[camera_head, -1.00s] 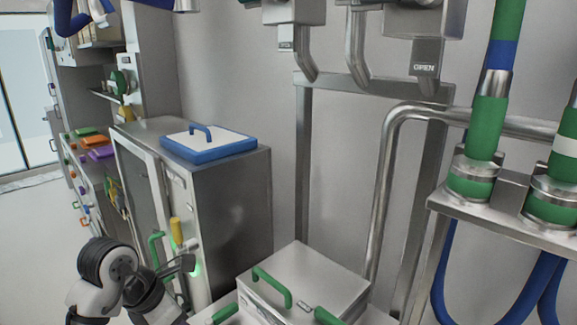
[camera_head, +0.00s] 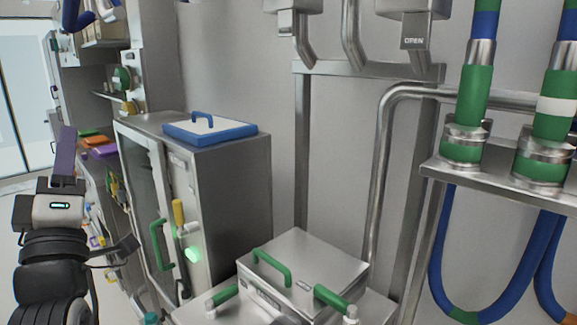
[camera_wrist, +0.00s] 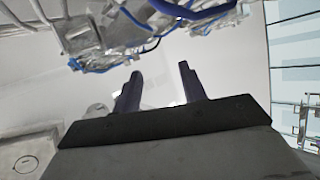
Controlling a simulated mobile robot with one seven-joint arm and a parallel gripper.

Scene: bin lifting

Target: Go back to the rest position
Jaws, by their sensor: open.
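My gripper (camera_wrist: 160,90) shows in the wrist view with its two dark fingers apart and nothing between them. In the head view my gripper (camera_head: 66,150) is at the left, raised and pointing up, with purple-grey fingers seen from the side. It is apart from the cabinet and touches nothing that I can see. A steel bin (camera_head: 315,258) with a green handle (camera_head: 271,268) on its lid stands at the bottom middle, well to the right of my gripper.
A steel cabinet (camera_head: 235,190) carries a blue-rimmed white lid (camera_head: 210,133). Shelves with coloured items (camera_head: 100,150) are behind my arm at the left. Green-and-blue pipes (camera_head: 470,100) and a steel rail (camera_head: 500,178) fill the right. Open floor shows at the far left.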

